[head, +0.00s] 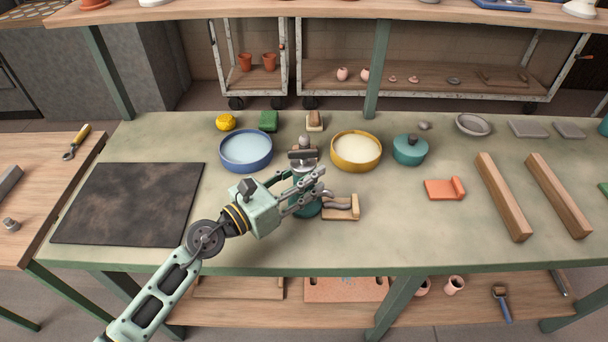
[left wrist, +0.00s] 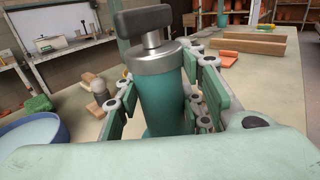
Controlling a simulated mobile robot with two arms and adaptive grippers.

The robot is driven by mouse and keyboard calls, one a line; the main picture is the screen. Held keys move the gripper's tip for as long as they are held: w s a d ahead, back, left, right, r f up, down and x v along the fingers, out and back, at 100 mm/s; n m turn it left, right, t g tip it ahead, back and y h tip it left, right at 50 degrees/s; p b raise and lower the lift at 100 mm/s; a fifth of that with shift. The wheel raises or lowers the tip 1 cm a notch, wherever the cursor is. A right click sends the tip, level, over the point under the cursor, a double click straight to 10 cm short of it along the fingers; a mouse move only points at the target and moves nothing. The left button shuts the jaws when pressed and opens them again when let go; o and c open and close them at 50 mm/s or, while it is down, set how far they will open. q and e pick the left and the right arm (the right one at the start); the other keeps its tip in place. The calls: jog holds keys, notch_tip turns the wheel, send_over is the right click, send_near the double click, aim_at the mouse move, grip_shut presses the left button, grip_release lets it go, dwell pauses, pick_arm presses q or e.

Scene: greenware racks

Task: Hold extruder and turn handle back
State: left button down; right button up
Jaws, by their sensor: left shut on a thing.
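The extruder is a teal upright cylinder with a grey metal cap and a dark T-shaped handle on top. In the head view the extruder (head: 303,173) stands on the table near the middle. My left gripper (head: 306,190) reaches in from the left and is shut around its body. In the left wrist view the extruder (left wrist: 165,95) stands between the two fingers of my left gripper (left wrist: 165,110). Its handle (left wrist: 147,20) is above the fingers, with nothing on it; it also shows in the head view (head: 302,154). The lower body is partly hidden by the fingers. My right gripper is not in view.
A wooden piece with a dark curved part (head: 342,207) lies close to the extruder's right. A blue bowl (head: 246,167) and a yellow bowl (head: 356,165) stand behind. A dark mat (head: 130,204) lies left.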

pick_arm(q)
jog(key=shift+s+f+b, duration=0.3)
jog(key=shift+f+b, duration=0.1)
jog(key=shift+f, duration=0.5)
dwell(0.4)
jog(key=c, duration=1.6)
grip_release()
jog(key=o, duration=0.5)
jog(key=shift+w+r, duration=0.1)
jog(key=shift+w, duration=0.2)
jog(key=shift+r, duration=0.15)
jog(key=shift+s, duration=0.1)
